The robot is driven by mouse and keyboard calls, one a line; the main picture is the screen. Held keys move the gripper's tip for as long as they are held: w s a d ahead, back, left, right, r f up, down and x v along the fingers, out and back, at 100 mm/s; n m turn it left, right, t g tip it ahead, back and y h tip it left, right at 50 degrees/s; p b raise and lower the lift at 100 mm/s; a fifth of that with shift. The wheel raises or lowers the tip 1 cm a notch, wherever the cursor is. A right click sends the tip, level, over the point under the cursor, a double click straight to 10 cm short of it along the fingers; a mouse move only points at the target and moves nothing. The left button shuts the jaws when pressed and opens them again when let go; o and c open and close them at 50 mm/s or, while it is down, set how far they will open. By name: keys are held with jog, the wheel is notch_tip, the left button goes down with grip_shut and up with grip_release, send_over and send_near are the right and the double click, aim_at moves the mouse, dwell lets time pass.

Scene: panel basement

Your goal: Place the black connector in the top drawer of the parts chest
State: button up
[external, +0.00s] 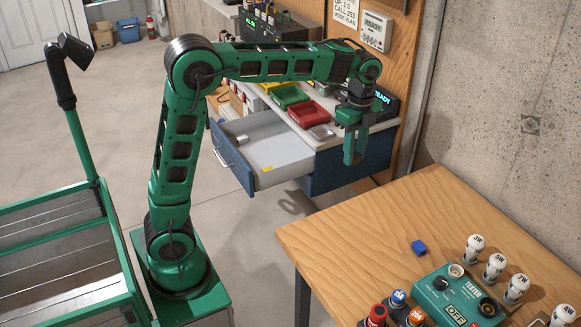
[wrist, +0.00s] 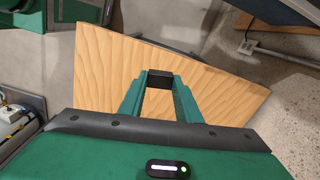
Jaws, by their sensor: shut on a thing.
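My gripper (external: 354,155) hangs fingers down in the external view, to the right of the open drawer and above floor level near the wooden table. In the wrist view its two green fingers (wrist: 160,82) are closed on a small black block, which I take to be the black connector (wrist: 160,79). The connector cannot be made out in the external view. The parts chest (external: 345,172) has blue fronts beneath a pale top. A drawer (external: 285,150) just under that top is pulled well out. A small pale block (external: 244,142) and a yellow piece (external: 267,169) show in it.
The chest top holds a red bin (external: 308,115), a green bin (external: 290,96) and a display. A wooden table (external: 370,230) stands in front, with a blue block (external: 418,247), a tester (external: 450,295) and several bulbs. A wall closes off the right.

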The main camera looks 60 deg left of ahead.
jog(key=w+a+n, duration=0.1)
jog(key=a+n, duration=0.3)
jog(key=a, duration=0.9)
jog(key=n, duration=1.2)
send_over(251, 152)
notch_tip(251, 152, down, 17)
jog(key=shift+s+f, duration=0.1)
jog(key=shift+f, duration=2.45)
jog(key=shift+f, duration=0.1)
jog(key=o, duration=0.9)
jog(key=shift+o, duration=0.6)
